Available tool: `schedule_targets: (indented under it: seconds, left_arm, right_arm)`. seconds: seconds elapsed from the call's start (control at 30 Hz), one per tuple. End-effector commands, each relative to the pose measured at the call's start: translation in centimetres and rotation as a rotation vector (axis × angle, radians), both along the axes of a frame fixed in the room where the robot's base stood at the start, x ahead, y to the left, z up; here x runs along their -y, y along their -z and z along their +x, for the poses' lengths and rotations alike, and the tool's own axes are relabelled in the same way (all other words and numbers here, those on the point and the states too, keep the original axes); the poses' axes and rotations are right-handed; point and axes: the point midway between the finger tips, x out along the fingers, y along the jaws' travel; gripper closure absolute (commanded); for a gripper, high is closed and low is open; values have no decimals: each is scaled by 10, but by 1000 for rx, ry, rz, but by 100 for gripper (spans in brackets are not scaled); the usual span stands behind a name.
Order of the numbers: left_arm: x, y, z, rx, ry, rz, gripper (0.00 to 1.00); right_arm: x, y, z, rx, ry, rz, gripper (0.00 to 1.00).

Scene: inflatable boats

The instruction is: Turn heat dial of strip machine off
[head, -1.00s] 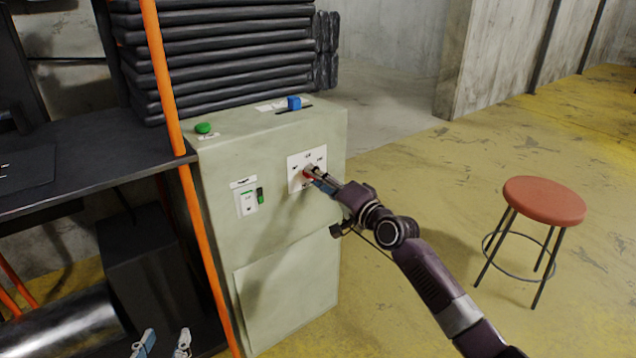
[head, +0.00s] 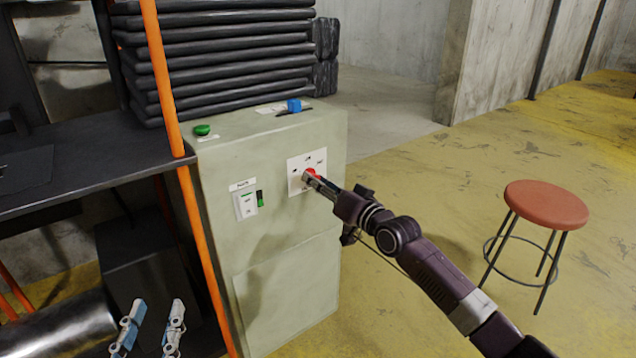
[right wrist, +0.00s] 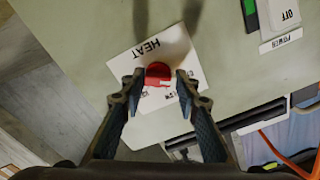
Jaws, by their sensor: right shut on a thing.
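The strip machine (head: 225,160) is a pale green cabinet. A white plate on its front carries the red heat dial (head: 311,173). My right gripper (head: 307,178) is shut on the dial. In the right wrist view its fingertips (right wrist: 158,84) stand on either side of it. The fingers partly hide the plate's lower markings. My left gripper (head: 150,322) is low at the left, open and empty, away from the machine.
A power switch (head: 246,204) sits left on the machine's front. A green button (head: 202,130) and a blue-handled lever (head: 294,106) are on top. An orange post (head: 165,80) and dark shelf (head: 70,165) stand left. A red stool (head: 546,204) stands right on open floor.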

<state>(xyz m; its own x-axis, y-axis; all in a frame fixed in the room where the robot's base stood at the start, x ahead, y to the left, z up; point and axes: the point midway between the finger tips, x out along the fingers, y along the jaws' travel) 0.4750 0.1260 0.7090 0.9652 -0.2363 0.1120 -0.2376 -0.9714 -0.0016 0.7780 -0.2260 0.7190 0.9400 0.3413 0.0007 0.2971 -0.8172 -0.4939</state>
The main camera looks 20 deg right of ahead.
Motion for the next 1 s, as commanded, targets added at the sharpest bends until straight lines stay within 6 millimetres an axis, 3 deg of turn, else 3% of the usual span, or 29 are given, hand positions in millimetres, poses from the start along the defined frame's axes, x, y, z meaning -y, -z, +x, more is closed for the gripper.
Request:
schedule_targets:
  seconds: [0.4,0.43,0.6,1.0]
  left_arm:
    - [0,-1,0,3,0,-1,64]
    - [0,-1,0,3,0,-1,64]
    - [0,-1,0,3,0,-2,64]
    - [0,0,0,2,1,-1,64]
  right_arm:
    - [-1,4,0,-3,-1,-13,95]
    - [-1,4,0,-3,-1,-13,70]
    - [0,3,0,-2,-1,-11,53]
    - [3,1,-8,1,0,-8,53]
